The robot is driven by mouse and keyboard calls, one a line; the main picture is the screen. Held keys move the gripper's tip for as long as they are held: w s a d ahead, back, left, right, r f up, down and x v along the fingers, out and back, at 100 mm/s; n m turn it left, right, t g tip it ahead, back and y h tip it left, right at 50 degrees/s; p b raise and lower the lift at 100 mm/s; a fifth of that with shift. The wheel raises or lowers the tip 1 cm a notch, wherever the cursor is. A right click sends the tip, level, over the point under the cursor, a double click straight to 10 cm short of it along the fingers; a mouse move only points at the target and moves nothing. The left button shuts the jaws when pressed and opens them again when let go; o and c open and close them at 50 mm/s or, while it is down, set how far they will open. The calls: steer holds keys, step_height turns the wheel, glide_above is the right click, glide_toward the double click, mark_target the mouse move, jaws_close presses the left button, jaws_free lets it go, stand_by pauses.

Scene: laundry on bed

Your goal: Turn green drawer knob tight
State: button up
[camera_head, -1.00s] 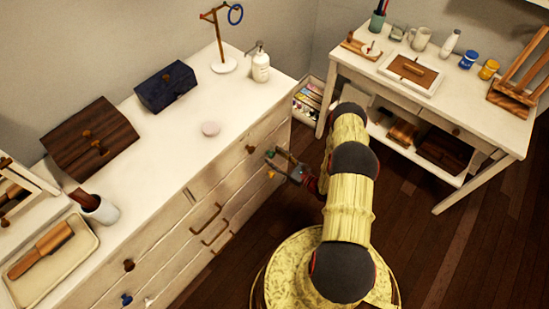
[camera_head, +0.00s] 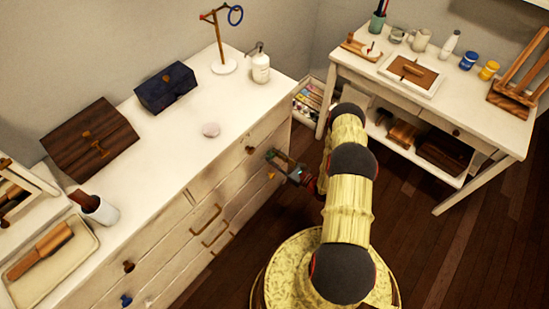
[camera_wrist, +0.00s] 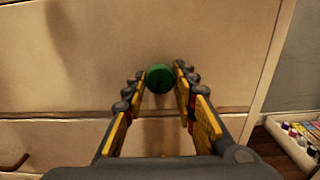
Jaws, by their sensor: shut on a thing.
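The green knob (camera_wrist: 160,78) is on the pale drawer front (camera_wrist: 90,60) and sits between my gripper's fingertips in the wrist view. My gripper (camera_wrist: 161,80) is shut on it, with one finger on each side.
A brown knob (camera_head: 250,149) and an orange knob (camera_head: 271,175) are close to my gripper. Brass handles (camera_head: 205,220) stick out lower left. An open box of small items (camera_wrist: 300,140) stands right of the dresser. Dark floor lies clear to the right.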

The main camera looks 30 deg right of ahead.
steer(key=shift+c, duration=0.9)
